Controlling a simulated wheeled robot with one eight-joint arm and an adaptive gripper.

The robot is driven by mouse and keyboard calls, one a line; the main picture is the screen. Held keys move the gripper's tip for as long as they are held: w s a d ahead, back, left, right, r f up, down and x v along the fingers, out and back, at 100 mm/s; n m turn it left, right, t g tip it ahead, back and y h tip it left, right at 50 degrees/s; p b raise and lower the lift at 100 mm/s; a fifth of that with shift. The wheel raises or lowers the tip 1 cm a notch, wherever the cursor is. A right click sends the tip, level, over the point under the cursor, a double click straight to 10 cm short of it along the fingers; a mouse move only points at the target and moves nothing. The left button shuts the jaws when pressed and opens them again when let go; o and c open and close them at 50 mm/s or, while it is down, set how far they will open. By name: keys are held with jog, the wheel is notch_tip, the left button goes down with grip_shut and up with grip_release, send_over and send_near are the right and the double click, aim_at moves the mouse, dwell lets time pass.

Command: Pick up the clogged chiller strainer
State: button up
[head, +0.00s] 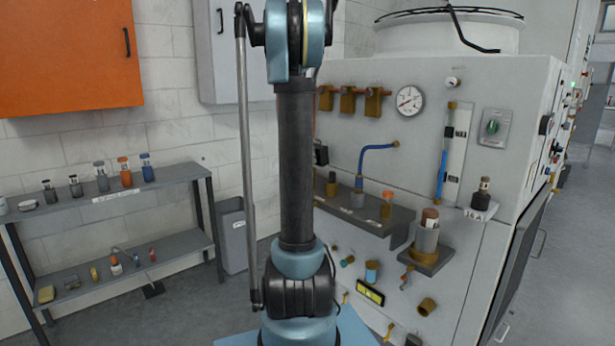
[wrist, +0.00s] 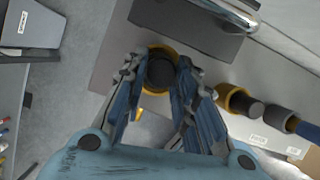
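A dark round-topped fitting with a yellow-orange rim (wrist: 160,71) lies between and below my fingertips in the wrist view. It looks like the strainer, but no readable label on it confirms this. My gripper (wrist: 158,68) is open, one finger on each side of the fitting. I cannot tell whether either finger touches it. In the head view my arm hides the gripper and this fitting.
A similar orange-based dark fitting (head: 332,184) and a grey one with a blue hose (head: 357,198) stand close by on the machine's ledge (head: 398,232). An orange fitting (head: 387,206) is farther right. A grey bin (head: 233,240) stands left.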

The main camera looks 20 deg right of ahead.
grip_shut()
jog(key=shift+r, duration=0.1)
